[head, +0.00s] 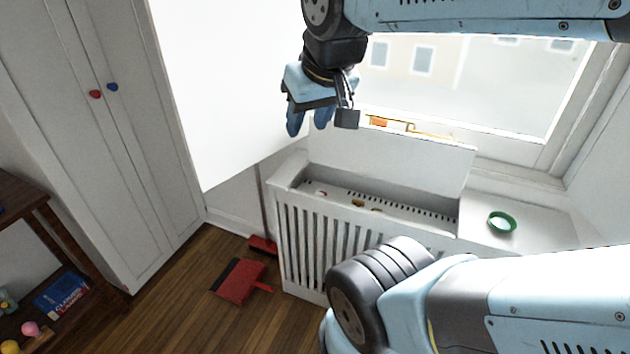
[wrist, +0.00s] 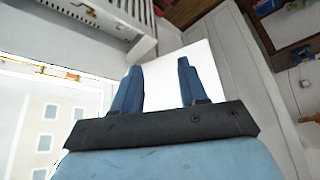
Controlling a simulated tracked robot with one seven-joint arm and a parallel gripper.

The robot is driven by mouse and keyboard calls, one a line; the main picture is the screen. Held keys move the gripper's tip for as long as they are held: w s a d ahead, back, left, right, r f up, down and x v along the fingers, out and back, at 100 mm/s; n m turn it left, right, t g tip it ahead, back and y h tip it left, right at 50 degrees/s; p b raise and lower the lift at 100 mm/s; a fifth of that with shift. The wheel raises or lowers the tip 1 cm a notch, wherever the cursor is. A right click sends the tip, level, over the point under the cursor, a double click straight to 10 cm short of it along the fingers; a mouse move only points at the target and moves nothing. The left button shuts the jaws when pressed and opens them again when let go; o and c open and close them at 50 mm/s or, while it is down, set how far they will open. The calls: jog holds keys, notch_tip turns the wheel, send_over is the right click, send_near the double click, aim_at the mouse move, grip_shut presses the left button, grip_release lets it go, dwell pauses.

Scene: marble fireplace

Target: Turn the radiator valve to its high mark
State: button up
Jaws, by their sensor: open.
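The white slatted radiator cover (head: 318,247) stands below the window, with its top opening uncovered. Inside the opening are a small red spot (head: 321,193) and a small brass-coloured piece (head: 357,203). They are too small to tell which is the radiator valve, and no high mark can be read. My gripper (head: 309,122) is open and empty, above and behind the left end of the opening, apart from it. In the wrist view the two blue fingers of my gripper (wrist: 157,68) are spread, and the slatted cover (wrist: 143,45) shows at the upper left.
A raised white panel (head: 400,150) stands behind the opening. An orange-and-yellow level (head: 378,121) lies on the windowsill. A red dustpan (head: 240,281) lies on the floor. A tall cupboard (head: 110,150) stands left. My arm hides the cover's lower right.

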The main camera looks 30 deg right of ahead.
jog(key=shift+w+d, duration=0.1)
jog(key=shift+o, duration=0.3)
jog(key=shift+o, duration=0.8)
jog(key=shift+w, duration=0.15)
jog(key=shift+o, duration=0.8)
jog(key=shift+w+m, duration=0.3)
jog(key=shift+o, duration=0.6)
jog(key=w+d+f+m+g, duration=0.1)
jog(key=w+d+m, duration=0.1)
jog(key=w+m, duration=0.2)
jog(key=w+d+f+m, duration=0.2)
jog(key=w+m, duration=0.1)
jog(key=w, duration=0.6)
jog(key=shift+d+f+m+g+y, duration=0.2)
jog(key=shift+f+m+g+y, duration=0.1)
jog(key=shift+m+g+y, duration=0.1)
jog(key=m+g, duration=0.4)
jog(key=m, duration=1.6)
send_over(321, 192)
notch_tip(321, 192, down, 34)
jog(key=shift+h, duration=0.4)
notch_tip(321, 192, down, 14)
jog(key=shift+r, duration=0.2)
